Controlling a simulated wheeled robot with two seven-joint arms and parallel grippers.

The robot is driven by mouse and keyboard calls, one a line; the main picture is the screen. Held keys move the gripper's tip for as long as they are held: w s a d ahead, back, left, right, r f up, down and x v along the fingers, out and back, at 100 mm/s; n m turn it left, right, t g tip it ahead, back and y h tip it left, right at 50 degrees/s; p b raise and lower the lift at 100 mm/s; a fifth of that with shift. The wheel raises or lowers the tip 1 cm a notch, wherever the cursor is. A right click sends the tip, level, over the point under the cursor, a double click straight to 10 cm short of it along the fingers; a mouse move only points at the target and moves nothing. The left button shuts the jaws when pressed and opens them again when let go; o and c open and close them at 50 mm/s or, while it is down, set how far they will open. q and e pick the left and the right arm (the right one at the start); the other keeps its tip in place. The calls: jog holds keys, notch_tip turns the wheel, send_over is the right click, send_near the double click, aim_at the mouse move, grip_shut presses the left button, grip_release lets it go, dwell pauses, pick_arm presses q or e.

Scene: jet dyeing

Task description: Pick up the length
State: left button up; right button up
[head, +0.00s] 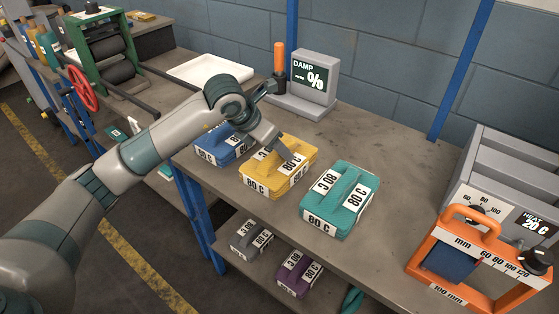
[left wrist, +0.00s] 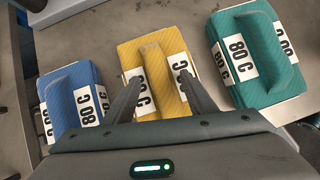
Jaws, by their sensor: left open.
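A yellow block-shaped length (head: 262,180) with a raised ridge and white "80 C" labels lies on the grey bench, between a blue length (head: 222,150) and a teal length (head: 346,184) of the same form. My left gripper (head: 280,143) is over the yellow length. In the left wrist view, the open fingers of the left gripper (left wrist: 162,88) stand on either side of the yellow length's ridge (left wrist: 155,62). The blue length (left wrist: 72,98) is to the left and the teal length (left wrist: 262,78) to the right. I cannot tell whether the fingers touch the cloth. My right gripper is not in view.
A damp meter (head: 313,80) with an orange-handled probe (head: 280,60) stands behind. A white tray (head: 205,70) and green roller frame (head: 95,45) are at back left. An orange frame (head: 470,265) and grey heater box (head: 500,180) are at right. Grey (head: 250,240) and purple (head: 298,272) lengths lie on the lower shelf.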

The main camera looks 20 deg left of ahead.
pick_arm(q)
grip_shut()
jog(key=shift+r, duration=0.15)
dwell(0.4)
